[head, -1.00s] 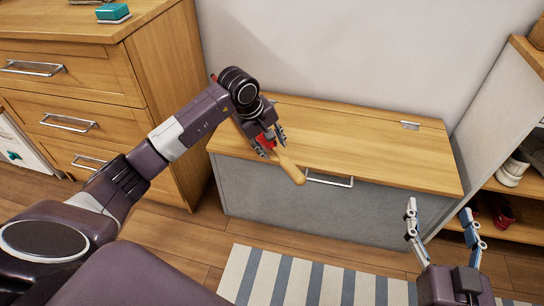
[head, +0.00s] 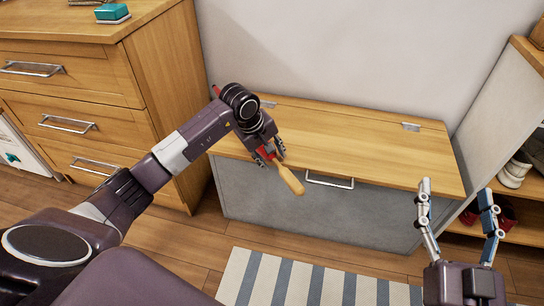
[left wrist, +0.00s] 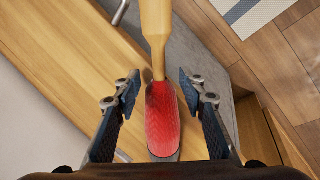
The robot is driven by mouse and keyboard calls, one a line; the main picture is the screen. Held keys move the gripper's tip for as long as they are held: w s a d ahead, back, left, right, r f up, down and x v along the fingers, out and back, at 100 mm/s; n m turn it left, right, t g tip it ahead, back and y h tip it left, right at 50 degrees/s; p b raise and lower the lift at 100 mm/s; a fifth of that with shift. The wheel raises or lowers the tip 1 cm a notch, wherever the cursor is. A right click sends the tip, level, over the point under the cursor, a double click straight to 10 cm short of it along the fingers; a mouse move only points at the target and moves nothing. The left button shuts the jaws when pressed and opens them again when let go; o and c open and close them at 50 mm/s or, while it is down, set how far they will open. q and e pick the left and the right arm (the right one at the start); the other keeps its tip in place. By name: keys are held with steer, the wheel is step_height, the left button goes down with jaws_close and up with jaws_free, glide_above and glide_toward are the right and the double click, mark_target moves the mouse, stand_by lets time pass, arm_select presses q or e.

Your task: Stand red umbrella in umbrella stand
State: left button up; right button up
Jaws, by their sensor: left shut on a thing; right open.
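The red umbrella (left wrist: 162,120) has a wooden handle (head: 290,181) and a red folded body. My left gripper (head: 269,151) is shut on it just below the handle, over the front of the bench. In the head view the handle points down toward the bench's front edge, and a bit of red shows behind my wrist at upper left; my arm hides the middle. In the left wrist view the umbrella lies between the two fingers. My right gripper (head: 457,205) is open and empty, right of the bench. No umbrella stand is visible.
A bench (head: 350,150) with a wooden lid and grey front stands against the wall. A wooden drawer chest (head: 90,85) is at left, with a teal box (head: 112,12) on top. A shoe shelf (head: 510,232) is at right. A striped rug (head: 310,280) lies on the floor.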

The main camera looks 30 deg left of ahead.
arm_select(q)
steer(key=o, duration=1.5)
steer(key=shift+r, duration=0.15)
